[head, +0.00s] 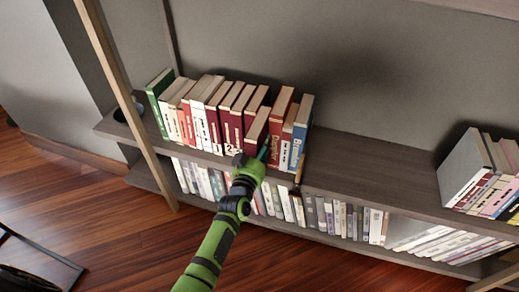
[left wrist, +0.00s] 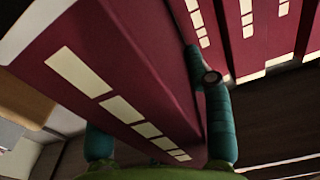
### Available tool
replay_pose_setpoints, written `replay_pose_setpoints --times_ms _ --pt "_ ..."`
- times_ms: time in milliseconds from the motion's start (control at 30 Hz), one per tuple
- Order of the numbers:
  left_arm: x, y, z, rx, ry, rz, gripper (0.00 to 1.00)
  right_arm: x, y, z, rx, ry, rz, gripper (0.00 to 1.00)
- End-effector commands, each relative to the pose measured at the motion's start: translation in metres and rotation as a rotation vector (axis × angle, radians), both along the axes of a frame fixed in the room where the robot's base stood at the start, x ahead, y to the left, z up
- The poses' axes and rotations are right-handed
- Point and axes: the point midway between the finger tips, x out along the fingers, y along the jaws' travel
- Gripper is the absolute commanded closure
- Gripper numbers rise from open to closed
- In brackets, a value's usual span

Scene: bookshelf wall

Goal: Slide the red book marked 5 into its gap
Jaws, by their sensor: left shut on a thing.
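My left gripper (head: 252,156) is shut on a dark red book (head: 256,128) at the upper shelf. The book is roughly upright and stands out in front of the row, between the red books on its left and a tall red book (head: 277,132) on its right. In the left wrist view the red book (left wrist: 130,70) with cream blocks on its cover lies between the two teal fingers (left wrist: 160,140). No number 5 can be read on it. The gap behind it is hidden by the book and gripper. My right gripper is not in view.
Red, white and green books (head: 160,95) fill the row to the left. A blue book (head: 300,125) ends the row on the right. The upper shelf (head: 370,165) is bare from there to another book group (head: 465,170). A lower shelf holds more books (head: 335,218).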

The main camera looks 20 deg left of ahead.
Motion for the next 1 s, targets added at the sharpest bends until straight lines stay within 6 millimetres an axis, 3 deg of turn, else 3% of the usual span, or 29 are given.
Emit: replay_pose_setpoints --times_ms 400,1000 --pt "0.023 -0.001 0.005 -0.001 -0.013 0.001 1.0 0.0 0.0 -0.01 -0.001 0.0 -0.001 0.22" --pt "0.025 -0.001 0.005 0.0 -0.012 0.001 1.0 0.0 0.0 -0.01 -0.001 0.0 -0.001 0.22"
